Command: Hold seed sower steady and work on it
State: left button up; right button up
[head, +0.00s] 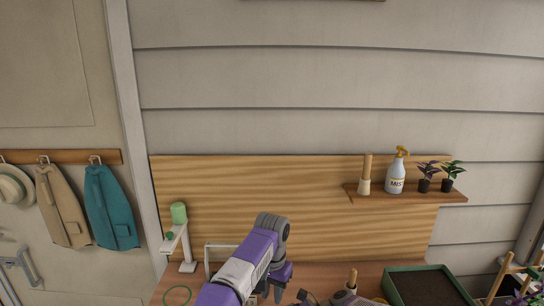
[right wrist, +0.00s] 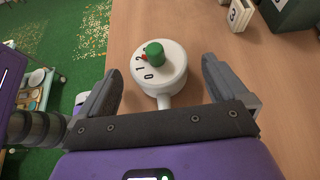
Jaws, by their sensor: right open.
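The seed sower (right wrist: 172,82) is a white round body with a green knob (right wrist: 154,54), a red pointer near the 2, and the numbers 0, 1 and 2. Its short neck points toward my right gripper (right wrist: 160,85). That gripper is open, with one finger on each side of the sower and a visible gap to both. My left gripper (head: 276,284) is over the bench in the head view, at the end of a purple arm. Its fingers point down and are partly hidden, so its opening is unclear. I cannot make out the sower in the head view.
The wooden bench (right wrist: 230,40) is bare around the sower. A dark green box (right wrist: 290,12) and a white card with a 3 (right wrist: 240,14) stand beyond it. In the head view a soil tray (head: 424,268) is at right and a green-and-white lamp-like stand (head: 180,235) at left.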

jog(key=shift+a+r+p+v, duration=0.1)
jog(key=shift+r+p+v, duration=0.1)
jog(key=shift+p+v, duration=0.7)
jog(key=shift+a+r+p+v, duration=0.15)
jog(key=shift+p+v, duration=0.3)
jog(key=shift+v, duration=0.9)
